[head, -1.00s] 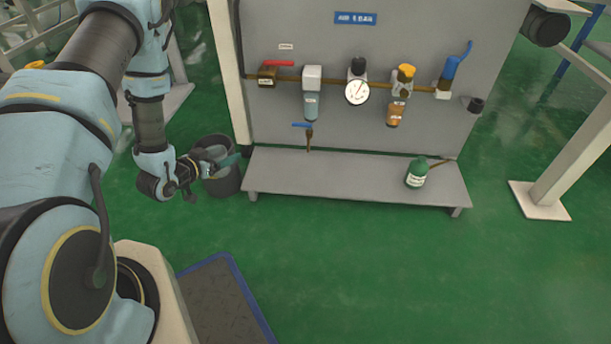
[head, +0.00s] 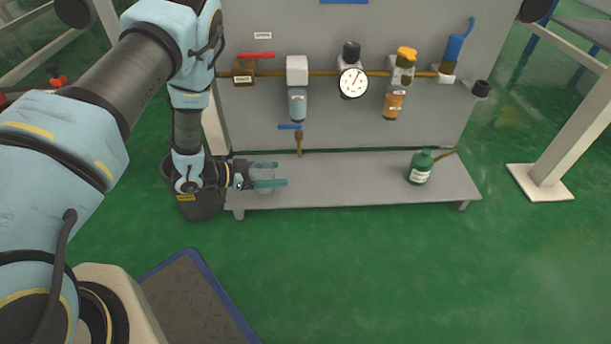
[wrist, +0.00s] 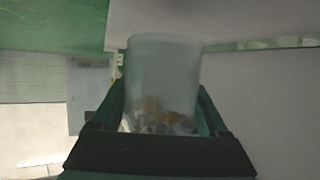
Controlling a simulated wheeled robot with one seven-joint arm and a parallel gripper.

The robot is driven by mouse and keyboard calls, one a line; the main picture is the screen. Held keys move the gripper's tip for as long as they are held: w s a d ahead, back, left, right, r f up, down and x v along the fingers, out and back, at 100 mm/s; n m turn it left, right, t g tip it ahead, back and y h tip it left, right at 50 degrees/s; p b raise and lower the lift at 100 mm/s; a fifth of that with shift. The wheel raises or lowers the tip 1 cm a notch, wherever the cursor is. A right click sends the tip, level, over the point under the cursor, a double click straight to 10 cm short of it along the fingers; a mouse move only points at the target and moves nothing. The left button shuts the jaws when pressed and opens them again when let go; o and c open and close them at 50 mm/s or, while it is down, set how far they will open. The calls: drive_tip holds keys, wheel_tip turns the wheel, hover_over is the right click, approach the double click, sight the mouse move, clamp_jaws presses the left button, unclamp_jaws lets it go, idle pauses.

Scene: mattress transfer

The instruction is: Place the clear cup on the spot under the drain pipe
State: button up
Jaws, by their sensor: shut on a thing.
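My gripper (head: 268,174) is shut on the clear cup (head: 263,178) at the left end of the grey shelf (head: 350,184). In the wrist view the clear cup (wrist: 163,80) stands between the two green fingers. The drain pipe (head: 299,145) is a short brass pipe with a blue lever, below the blue-bowled filter. It hangs above the shelf, to the right of my gripper. The spot under it is bare grey shelf. I cannot tell whether the cup touches the shelf.
A green bottle (head: 420,169) with a spout stands on the right of the shelf. A dark bin (head: 192,205) stands on the floor left of the shelf, partly behind my arm. A pressure gauge (head: 353,83) and valves line the panel. The middle shelf is clear.

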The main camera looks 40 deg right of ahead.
drive_tip(key=s+d+b, duration=0.1)
drive_tip(key=d, duration=0.2)
drive_tip(key=s+d+b, duration=0.1)
drive_tip(key=d, duration=0.2)
drive_tip(key=s+d+b, duration=0.1)
drive_tip(key=d+b, duration=0.1)
drive_tip(key=d, duration=0.1)
drive_tip(key=shift+d, duration=0.3)
drive_tip(key=f+b, duration=0.1)
drive_tip(key=d+f+b, duration=0.1)
drive_tip(key=f, duration=0.1)
drive_tip(key=shift+s+b, duration=0.1)
drive_tip(key=shift+b, duration=0.25)
drive_tip(key=shift+f, duration=0.25)
drive_tip(key=shift+f, duration=0.15)
drive_tip(key=o, duration=1.2)
drive_tip(key=shift+o, duration=0.2)
